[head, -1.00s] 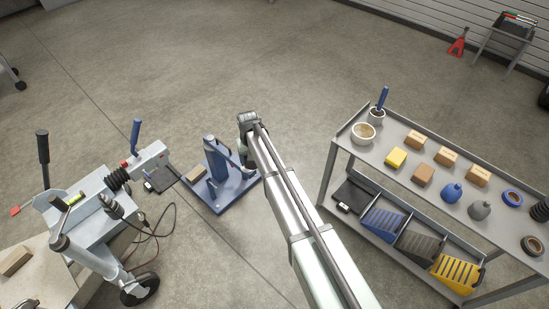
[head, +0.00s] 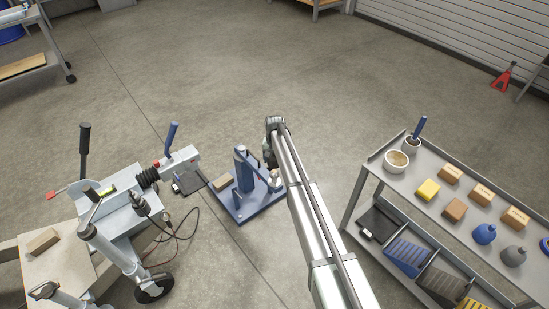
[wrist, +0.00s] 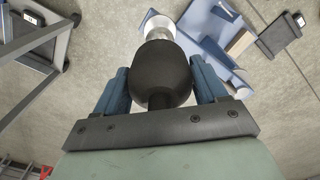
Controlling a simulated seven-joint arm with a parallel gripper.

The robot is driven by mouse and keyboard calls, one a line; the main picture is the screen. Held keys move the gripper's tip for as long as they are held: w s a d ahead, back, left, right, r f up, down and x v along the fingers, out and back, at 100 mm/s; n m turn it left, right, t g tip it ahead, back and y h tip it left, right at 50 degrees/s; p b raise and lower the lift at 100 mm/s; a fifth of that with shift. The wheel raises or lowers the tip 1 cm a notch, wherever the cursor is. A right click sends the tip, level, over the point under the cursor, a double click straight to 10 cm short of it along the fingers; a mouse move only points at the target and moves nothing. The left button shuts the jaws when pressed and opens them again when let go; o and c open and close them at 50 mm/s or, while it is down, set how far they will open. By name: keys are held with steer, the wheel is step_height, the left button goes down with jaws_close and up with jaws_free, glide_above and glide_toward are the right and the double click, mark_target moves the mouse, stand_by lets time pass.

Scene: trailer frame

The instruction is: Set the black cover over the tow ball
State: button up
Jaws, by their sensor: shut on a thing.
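My gripper (wrist: 160,72) is shut on the black cover (wrist: 160,75), with a blue finger on each side of it. In the wrist view a pale metal round part, which looks like the tow ball (wrist: 158,25) or its mount, shows just past the far end of the cover. I cannot tell whether the cover touches or overlaps it. In the head view the blue stand (head: 243,205) is on the floor, with a pale post (head: 274,180) on its right side. My arm reaches over there, and the cover is not clear in that view.
The trailer frame with its grey coupler (head: 180,160) is at left, with cables on the floor. A wood block (head: 222,183) lies on the stand's base. A grey shelf cart (head: 440,178) with boxes and bottles is at right.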

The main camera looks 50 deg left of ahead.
mark_target(274, 171)
steer(key=shift+f, duration=4.9)
steer(key=o, duration=1.1)
step_height(274, 171, up, 14)
steer(key=shift+f, duration=0.1)
